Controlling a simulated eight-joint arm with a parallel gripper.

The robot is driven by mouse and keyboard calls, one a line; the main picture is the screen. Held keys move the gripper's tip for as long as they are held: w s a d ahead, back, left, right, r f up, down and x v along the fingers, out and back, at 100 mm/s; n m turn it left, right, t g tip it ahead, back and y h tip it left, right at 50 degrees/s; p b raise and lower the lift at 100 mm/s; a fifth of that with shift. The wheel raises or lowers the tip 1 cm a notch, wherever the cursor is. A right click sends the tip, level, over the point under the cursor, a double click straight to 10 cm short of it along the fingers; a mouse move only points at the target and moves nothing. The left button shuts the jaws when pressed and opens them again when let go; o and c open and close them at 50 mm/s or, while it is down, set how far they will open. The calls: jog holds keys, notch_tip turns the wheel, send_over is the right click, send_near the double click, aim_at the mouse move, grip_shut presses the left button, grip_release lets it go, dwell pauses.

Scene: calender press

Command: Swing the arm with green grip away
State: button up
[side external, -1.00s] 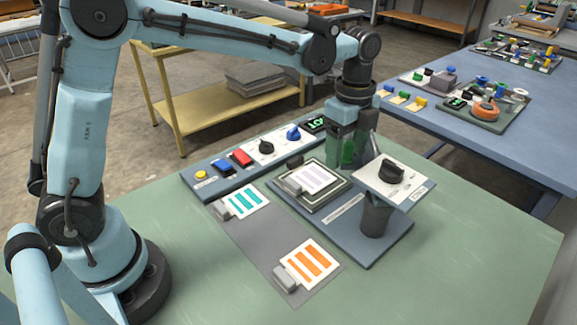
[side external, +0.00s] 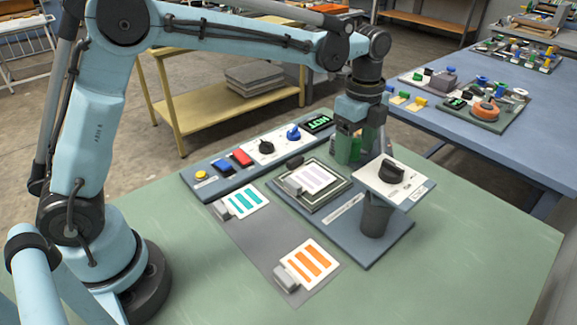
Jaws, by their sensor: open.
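A green upright part (side external: 347,148), apparently the green grip, shows directly below and against my gripper (side external: 358,125). My gripper points down and is open; I cannot tell whether its fingers surround or touch the green part. The press head, a white plate with a black knob (side external: 391,173), sits on a dark round post (side external: 376,217) at the right of the grey-blue press base (side external: 372,248). How the green part joins the press is hidden behind my gripper and the head.
A framed pad with a white striped card (side external: 314,178) lies left of the post. A control strip with a red button (side external: 242,157), a blue knob (side external: 293,133) and a green-lit display (side external: 318,124) runs behind. Teal-striped (side external: 245,202) and orange-striped (side external: 309,262) cards lie in front. The table's right side is clear.

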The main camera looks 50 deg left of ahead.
jog(key=shift+w+d, duration=0.25)
jog(key=shift+w, duration=0.3)
jog(key=shift+w+d, duration=0.25)
jog(key=shift+w, duration=0.3)
jog(key=shift+s, duration=0.3)
notch_tip(320, 180, up, 8)
jog(key=shift+f, duration=0.25)
dwell(0.6)
